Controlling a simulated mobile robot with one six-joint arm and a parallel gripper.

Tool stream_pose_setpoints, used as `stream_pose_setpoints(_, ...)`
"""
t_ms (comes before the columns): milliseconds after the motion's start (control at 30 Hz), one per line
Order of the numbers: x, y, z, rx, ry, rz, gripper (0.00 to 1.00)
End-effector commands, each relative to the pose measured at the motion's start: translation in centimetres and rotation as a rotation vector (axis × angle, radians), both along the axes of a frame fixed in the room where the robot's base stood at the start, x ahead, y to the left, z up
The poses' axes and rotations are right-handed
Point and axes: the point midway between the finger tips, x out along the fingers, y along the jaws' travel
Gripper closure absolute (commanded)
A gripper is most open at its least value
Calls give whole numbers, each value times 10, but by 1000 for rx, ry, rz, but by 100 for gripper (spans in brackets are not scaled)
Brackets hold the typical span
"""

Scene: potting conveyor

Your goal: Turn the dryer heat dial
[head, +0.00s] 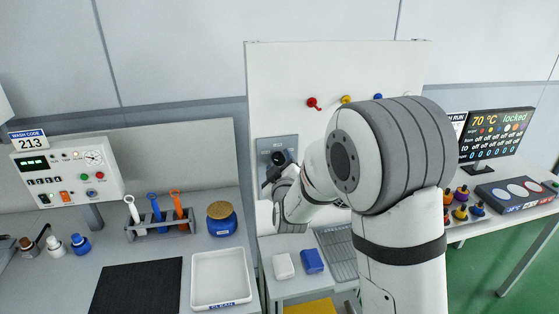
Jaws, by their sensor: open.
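A grey wall plate (289,142) is fixed on the white upright panel, left of my arm. A dark round part (279,157) sits on this plate and looks like a dial, but no label on it is readable. My gripper (272,170) is small and dark in the head view, in front of the plate's lower half and just below the round part. It is open. I cannot tell whether its fingers touch the round part. My wrist hides the plate's lower right area.
A red (312,103), a yellow (346,99) and a blue valve (378,97) line the panel above my arm. A control box (68,174) stands left. A screen (497,133) at right reads 70 °C and "locked". A white (284,266) and a blue block (312,261) lie below.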

Motion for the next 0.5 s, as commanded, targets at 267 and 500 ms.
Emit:
stream_pose_setpoints(267,5,1,0,0,1,1,45)
stream_pose_setpoints(500,5,2,0,0,0,1,58)
